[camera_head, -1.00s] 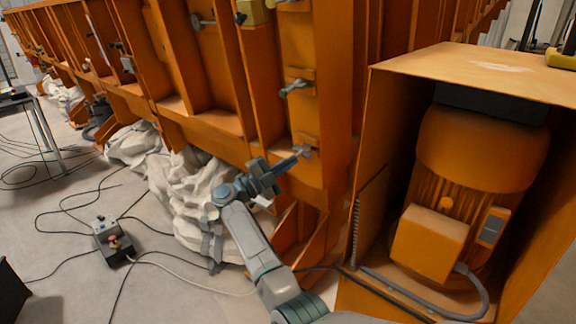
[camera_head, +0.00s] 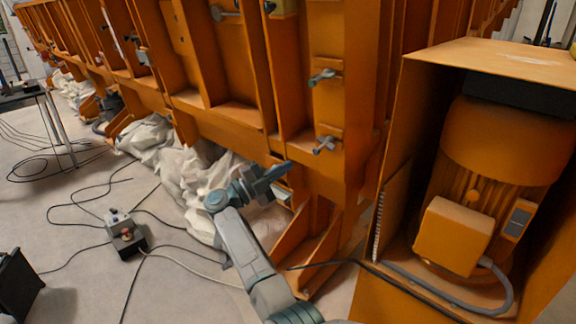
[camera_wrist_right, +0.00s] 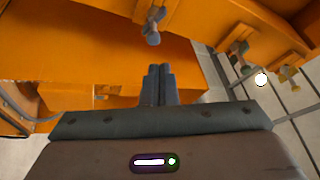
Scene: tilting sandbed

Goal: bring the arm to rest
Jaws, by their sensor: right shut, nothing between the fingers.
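My right gripper (camera_head: 284,167) is in the lower middle of the head view, in front of the orange steel frame (camera_head: 221,123). Its arm comes up from the bottom edge. In the right wrist view the two fingers (camera_wrist_right: 158,84) are together with nothing between them. The gripper is apart from the lower clamp handle (camera_head: 326,145), which is above and to its right on the frame. My left gripper is in neither view.
An orange housing with a motor (camera_head: 485,150) stands at the right. White crumpled sacks (camera_head: 195,178) lie under the frame. A control box with a red knob (camera_head: 126,236) and black cables lie on the floor at the left. A second clamp handle (camera_head: 322,77) is higher up.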

